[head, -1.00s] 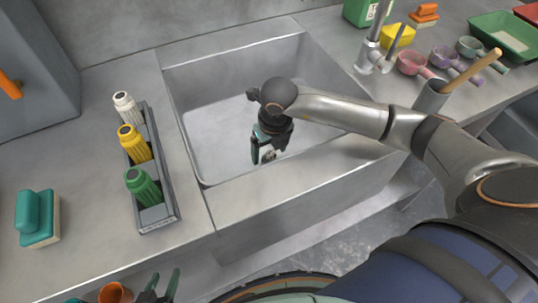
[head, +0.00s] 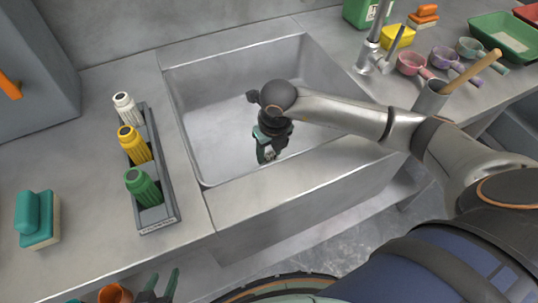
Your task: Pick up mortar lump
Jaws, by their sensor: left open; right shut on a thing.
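My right gripper (head: 264,154) reaches down into the grey sink (head: 212,140), near its front wall. Its fingers are closed on a small pale lump, the mortar lump (head: 268,153), which is mostly hidden between the fingers. I cannot tell whether the lump touches the sink floor. My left gripper (head: 160,286) shows at the bottom edge, in front of the counter. Its two fingers are apart with nothing between them.
A grey rack (head: 165,212) with white, yellow and green bottles stands left of the sink.

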